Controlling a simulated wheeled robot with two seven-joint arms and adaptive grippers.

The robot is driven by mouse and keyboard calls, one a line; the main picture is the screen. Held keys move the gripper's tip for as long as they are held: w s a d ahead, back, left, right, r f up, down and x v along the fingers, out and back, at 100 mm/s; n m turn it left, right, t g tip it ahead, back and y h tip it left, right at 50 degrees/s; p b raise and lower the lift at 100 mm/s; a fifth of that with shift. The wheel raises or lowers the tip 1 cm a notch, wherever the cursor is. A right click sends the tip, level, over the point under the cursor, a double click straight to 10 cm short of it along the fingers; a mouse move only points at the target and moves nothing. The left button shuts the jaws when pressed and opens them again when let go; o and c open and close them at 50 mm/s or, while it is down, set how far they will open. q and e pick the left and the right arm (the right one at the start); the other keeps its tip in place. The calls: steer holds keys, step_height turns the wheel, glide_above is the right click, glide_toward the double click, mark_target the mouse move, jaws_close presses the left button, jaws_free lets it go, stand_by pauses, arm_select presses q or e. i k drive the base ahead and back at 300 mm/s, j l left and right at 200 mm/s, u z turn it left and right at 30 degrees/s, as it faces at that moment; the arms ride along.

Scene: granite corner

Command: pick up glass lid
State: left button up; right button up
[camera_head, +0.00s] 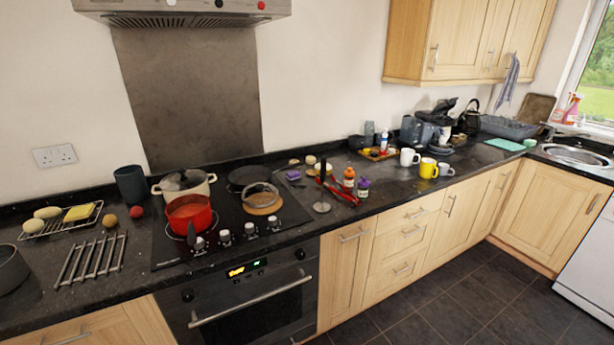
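A round, see-through lid with an arched rim or handle (262,199) is at the right front of the black hob (225,238); it looks like the glass lid. A brownish disc shows through or beneath it, and I cannot tell whether it rests on a pan or on the hob. A cream pot (184,186) stands at the back left of the hob, with what may be another lid on top. Neither of my grippers is in view.
A red pot (189,214) stands in front of the cream pot. A dark pan (246,177) is behind the lid. Bottles, mugs (428,168) and a coffee machine crowd the counter further right.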

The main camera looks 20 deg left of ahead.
mark_target(260, 194)
steer(key=i+l+u, duration=0.6)
steer(key=l+u, duration=0.15)
steer(key=i+l+u, duration=0.2)
steer(key=l, duration=0.15)
steer(key=l+u, duration=0.25)
steer(key=i+l+u, duration=0.25)
steer(key=l, duration=0.25)
steer(key=l+u, duration=0.25)
steer(key=l, duration=0.15)
steer(key=k, duration=0.05)
